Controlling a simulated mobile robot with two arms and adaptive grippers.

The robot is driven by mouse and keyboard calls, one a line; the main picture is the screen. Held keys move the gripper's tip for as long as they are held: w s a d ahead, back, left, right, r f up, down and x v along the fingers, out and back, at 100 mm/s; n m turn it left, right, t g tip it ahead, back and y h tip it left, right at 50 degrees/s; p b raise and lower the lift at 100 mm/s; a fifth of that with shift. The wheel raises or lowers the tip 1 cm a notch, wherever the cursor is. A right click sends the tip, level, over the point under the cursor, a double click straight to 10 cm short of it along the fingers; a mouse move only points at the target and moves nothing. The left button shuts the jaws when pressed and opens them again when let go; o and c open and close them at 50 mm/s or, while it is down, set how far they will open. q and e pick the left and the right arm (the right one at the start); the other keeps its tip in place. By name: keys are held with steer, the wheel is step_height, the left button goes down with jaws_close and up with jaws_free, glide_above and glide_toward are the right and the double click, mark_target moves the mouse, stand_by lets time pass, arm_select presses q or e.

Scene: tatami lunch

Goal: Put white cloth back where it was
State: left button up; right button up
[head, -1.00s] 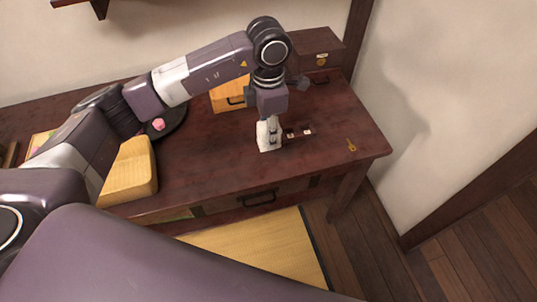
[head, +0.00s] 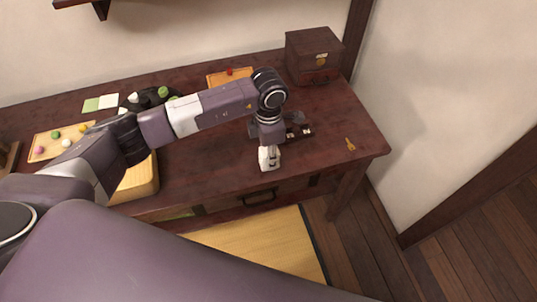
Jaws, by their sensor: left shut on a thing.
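The white cloth (head: 263,159) is a small pale bundle above the dark wooden table, near its front edge. My left gripper (head: 269,158) points down and is shut on it. The fingers hide part of the cloth, and I cannot tell if its lower edge touches the table. My right gripper is not in view.
A dark drawer box (head: 315,57) stands at the back right. A gold key-like item (head: 350,144) lies near the table's right end. A dark tray (head: 303,127) is just behind my gripper. A wooden board (head: 45,147) with small coloured pieces lies at the left.

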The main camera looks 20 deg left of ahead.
arm_select(q)
steer(key=shift+f, duration=0.2)
steer(key=o, duration=1.1)
steer(key=shift+o, duration=0.2)
steer(key=shift+r, duration=0.2)
steer(key=shift+r, duration=0.2)
step_height(320, 180, up, 12)
steer(key=shift+f+b, duration=0.15)
steer(key=shift+b, duration=0.85)
